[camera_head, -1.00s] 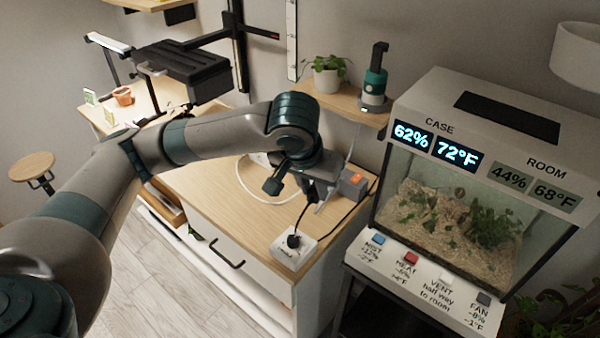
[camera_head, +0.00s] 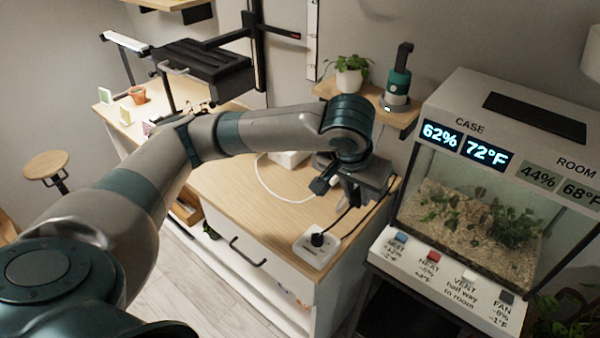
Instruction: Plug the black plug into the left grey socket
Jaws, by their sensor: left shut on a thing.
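My left gripper (camera_head: 352,198) is above the back right of the wood-topped cabinet. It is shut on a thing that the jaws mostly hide. A black cord runs up to the jaws, so I take the held thing to be the black plug, though its prongs do not show. The grey socket unit seen earlier at this back right corner is now largely hidden behind the gripper, so I cannot tell whether plug and socket touch. A white socket block (camera_head: 308,252) sits at the cabinet's front right corner with a black plug-like piece (camera_head: 317,239) on it. My right gripper is not in view.
A glass terrarium case (camera_head: 470,215) with displays and buttons stands close on the right. A wall shelf (camera_head: 340,92) holds a potted plant (camera_head: 351,72) and a teal-and-grey device (camera_head: 397,88) behind the gripper. A white cable (camera_head: 272,187) loops on the cabinet top (camera_head: 235,200), whose front middle is clear.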

